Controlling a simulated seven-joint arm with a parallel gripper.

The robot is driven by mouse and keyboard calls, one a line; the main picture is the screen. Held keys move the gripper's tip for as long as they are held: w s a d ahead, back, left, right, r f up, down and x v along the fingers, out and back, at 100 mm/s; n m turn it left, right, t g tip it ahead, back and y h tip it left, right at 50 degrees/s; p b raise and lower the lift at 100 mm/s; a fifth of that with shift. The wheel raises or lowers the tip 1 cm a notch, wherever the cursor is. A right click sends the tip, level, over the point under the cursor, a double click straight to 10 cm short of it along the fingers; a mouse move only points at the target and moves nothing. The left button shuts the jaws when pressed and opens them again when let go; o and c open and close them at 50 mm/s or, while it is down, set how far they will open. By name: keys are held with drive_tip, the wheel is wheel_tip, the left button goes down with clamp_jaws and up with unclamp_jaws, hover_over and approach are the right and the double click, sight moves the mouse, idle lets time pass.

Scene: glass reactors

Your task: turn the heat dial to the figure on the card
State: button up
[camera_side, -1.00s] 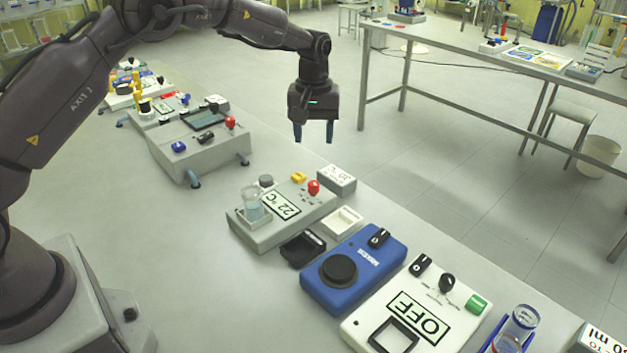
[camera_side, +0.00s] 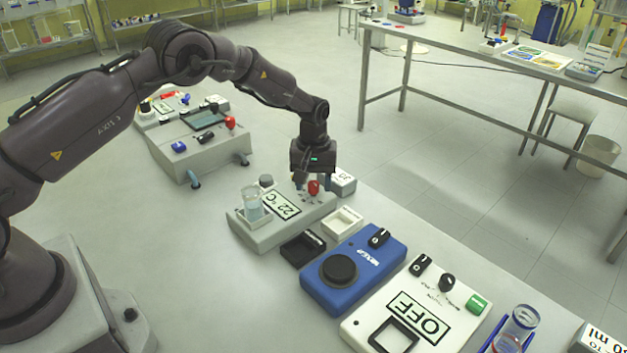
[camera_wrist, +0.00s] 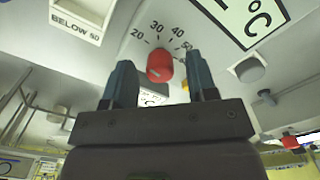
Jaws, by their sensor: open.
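The red heat dial (camera_side: 314,187) stands on the grey heater, beside its 22 °C display (camera_side: 281,205). In the wrist view the dial (camera_wrist: 159,66) lies between my open fingers, with scale figures 20, 30 and 40 around it. My gripper (camera_side: 313,182) is open, low over the dial and pointing down. I cannot tell whether the fingers touch the dial. The white card (camera_side: 343,182) stands behind the heater. It is partly hidden by my gripper, and its figure cannot be read now. Part of the card (camera_wrist: 152,98) shows between my fingers in the wrist view.
A glass beaker (camera_side: 253,204) stands on the heater, with a grey knob (camera_side: 266,181) behind it. A white tray (camera_side: 343,221) and a black tray (camera_side: 302,247) lie beside the heater. A blue device (camera_side: 352,270) and a white device reading OFF (camera_side: 414,312) stand nearer the camera.

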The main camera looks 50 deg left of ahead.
drive_tip(key=c, duration=0.9)
drive_tip(key=shift+m, duration=0.4)
drive_tip(key=m, duration=0.3)
drive_tip(key=shift+m, duration=2)
drive_tip(key=o, duration=0.9)
drive_tip(key=shift+r, duration=0.1)
